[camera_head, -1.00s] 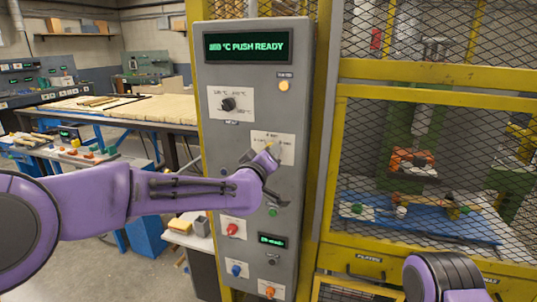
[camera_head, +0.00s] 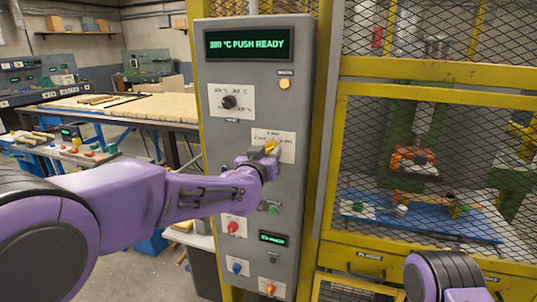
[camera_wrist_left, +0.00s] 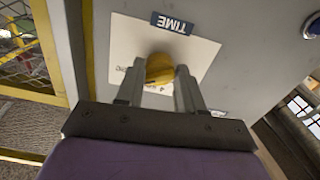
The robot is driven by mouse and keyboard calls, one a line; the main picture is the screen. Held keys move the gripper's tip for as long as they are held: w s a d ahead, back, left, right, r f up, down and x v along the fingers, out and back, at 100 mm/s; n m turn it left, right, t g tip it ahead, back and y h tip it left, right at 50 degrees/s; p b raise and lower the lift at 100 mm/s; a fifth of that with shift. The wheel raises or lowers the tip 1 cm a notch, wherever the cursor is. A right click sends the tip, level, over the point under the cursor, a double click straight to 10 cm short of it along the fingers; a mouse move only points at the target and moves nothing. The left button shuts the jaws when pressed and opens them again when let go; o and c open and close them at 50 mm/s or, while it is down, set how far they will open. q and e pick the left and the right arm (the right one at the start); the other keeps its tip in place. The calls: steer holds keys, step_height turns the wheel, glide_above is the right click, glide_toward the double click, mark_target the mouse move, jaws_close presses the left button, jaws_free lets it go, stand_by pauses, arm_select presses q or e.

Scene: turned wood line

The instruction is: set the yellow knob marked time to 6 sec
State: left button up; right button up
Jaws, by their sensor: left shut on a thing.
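The yellow knob (camera_head: 271,147) sits on a white card (camera_head: 288,147) on the grey control panel. In the left wrist view the yellow knob (camera_wrist_left: 160,69) is between my left gripper's fingers (camera_wrist_left: 158,82), below a label reading TIME (camera_wrist_left: 172,23), which appears upside down. My left gripper (camera_head: 266,152) is shut on the knob. The card's small print is partly hidden and too small to read, so I cannot tell the set value. In the head view, my right arm (camera_head: 440,278) shows at the bottom right; its gripper is not visible.
The panel display (camera_head: 249,44) shows a temperature and PUSH READY. A yellow mesh cage (camera_head: 430,90) stands right.

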arm_select(q)
steer(key=shift+f, duration=0.25)
steer(key=o, duration=1)
steer(key=shift+r, duration=0.15)
steer(key=shift+o, duration=0.2)
steer(key=shift+s+a, duration=0.15)
steer(key=shift+s, duration=0.15)
steer(key=b+v, duration=0.4)
steer(key=v, duration=0.6)
